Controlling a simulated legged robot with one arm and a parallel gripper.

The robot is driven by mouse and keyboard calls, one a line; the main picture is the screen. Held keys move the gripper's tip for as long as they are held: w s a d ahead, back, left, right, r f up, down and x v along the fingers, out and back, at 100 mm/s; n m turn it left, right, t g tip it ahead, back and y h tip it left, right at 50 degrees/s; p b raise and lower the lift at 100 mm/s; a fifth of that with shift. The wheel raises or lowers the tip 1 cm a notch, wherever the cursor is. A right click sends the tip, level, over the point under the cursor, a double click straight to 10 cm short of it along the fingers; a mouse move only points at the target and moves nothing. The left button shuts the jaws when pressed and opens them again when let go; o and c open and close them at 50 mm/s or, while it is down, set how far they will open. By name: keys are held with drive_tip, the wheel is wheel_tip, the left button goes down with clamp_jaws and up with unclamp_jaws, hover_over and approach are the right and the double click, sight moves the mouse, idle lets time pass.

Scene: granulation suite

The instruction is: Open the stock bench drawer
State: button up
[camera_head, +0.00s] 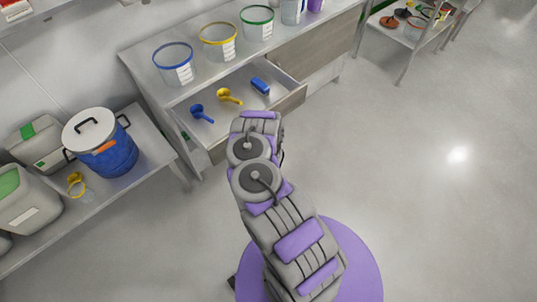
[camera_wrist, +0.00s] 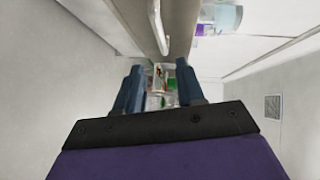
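The stock bench drawer (camera_head: 232,112) stands pulled out from under the bench top in the head view. Inside lie a blue scoop (camera_head: 201,114), a yellow scoop (camera_head: 229,96) and a blue block-like item (camera_head: 260,86). My arm reaches to the drawer's front and hides part of it, and my gripper is hidden there. In the wrist view my gripper (camera_wrist: 159,66) has its two blue fingers apart with an empty gap between them. A pale bar handle (camera_wrist: 157,25) on a beige-grey front (camera_wrist: 133,17) shows just beyond the fingertips. I cannot tell whether they touch it.
The stock bench (camera_head: 150,66) carries blue-, yellow- and green-rimmed tubs. A closed front (camera_head: 318,48) is right of the drawer. A side table (camera_head: 145,150) at left holds a blue lidded pot (camera_head: 105,150) and bins. A shelf cart (camera_head: 385,30) stands at upper right. Floor at right is clear.

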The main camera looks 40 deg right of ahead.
drive_tip(key=shift+p+v, duration=1.25)
drive_tip(key=shift+v, duration=1.3)
